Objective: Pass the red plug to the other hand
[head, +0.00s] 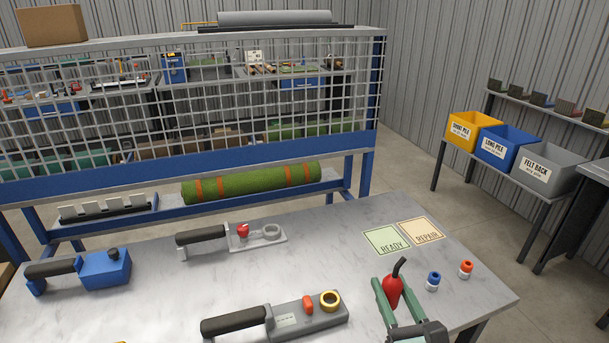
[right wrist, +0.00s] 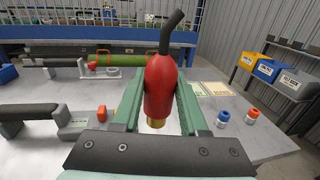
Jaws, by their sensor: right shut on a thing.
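The red plug (head: 393,292) has a rounded red body with a black bent cable stub at its top. It stands upright between the green fingers of my right gripper (head: 393,296), above the right part of the table. In the right wrist view the plug (right wrist: 164,90) fills the gap between the fingers of the gripper (right wrist: 160,95), and a brass-coloured end shows at its bottom. The right gripper is shut on it.
The grey table (head: 200,290) holds a blue tool (head: 105,268), two grey black-handled tools (head: 262,236) (head: 310,316), a green READY card (head: 386,240), a tan REPAIR card (head: 422,231), and small blue (head: 433,281) and orange (head: 466,269) capped pieces near the plug. A wire-mesh rack stands behind.

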